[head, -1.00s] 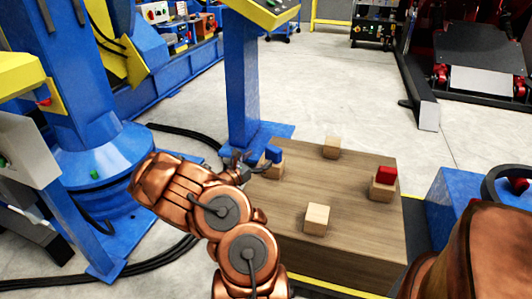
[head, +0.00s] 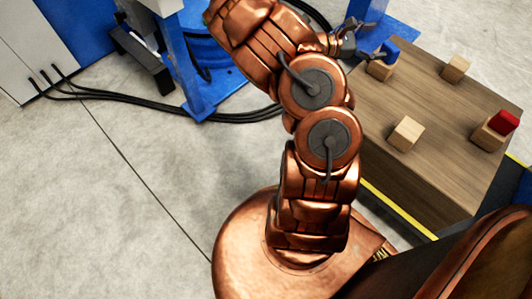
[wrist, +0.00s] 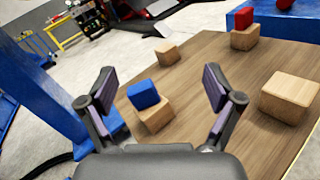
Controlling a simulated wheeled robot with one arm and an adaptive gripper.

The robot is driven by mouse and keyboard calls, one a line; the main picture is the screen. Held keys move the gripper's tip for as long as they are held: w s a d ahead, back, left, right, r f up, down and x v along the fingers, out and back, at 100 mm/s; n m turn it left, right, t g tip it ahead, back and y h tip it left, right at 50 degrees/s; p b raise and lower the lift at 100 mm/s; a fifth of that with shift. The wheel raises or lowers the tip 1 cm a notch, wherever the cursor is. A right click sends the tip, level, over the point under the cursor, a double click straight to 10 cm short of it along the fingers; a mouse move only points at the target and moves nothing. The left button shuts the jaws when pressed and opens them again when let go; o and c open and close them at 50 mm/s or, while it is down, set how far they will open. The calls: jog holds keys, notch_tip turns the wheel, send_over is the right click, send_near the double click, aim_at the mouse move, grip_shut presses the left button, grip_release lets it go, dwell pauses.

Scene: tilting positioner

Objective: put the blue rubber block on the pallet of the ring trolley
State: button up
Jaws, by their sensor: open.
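The blue rubber block (wrist: 143,95) sits on top of a wooden block (wrist: 155,116) near the table's edge. In the head view the blue block (head: 391,49) is at the upper right, just right of my gripper (head: 352,40). In the wrist view my gripper (wrist: 160,98) is open, its two fingers on either side of the blue block in the picture. The block lies ahead of the fingers, and I see no contact. No ring trolley or pallet can be made out for sure in the current views.
The wooden table (head: 440,105) also holds two bare wooden blocks (head: 405,134) (head: 455,68) and a red block (head: 503,122) on another wooden block. A blue post (wrist: 40,85) stands beside the table. Black cables (head: 235,116) cross the open floor at left.

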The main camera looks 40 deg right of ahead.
jog(key=s+a+r+m+y, duration=0.2)
jog(key=s+a+m+y, duration=0.15)
jog(key=a, duration=0.45)
jog(key=s+a+r+m+y, duration=0.3)
jog(key=a+m, duration=0.1)
jog(key=a, duration=0.3)
jog(key=s+a+f+t+y, duration=0.2)
jog(key=a+y, duration=0.2)
jog(key=a, duration=1.3)
jog(key=s+a+f+t+y, duration=0.1)
jog(key=s+a+t+y, duration=0.2)
jog(key=a, duration=1.5)
jog(key=shift+a+f+m+y, duration=0.25)
jog(key=shift+f+m+y, duration=0.15)
jog(key=shift+y, duration=0.85)
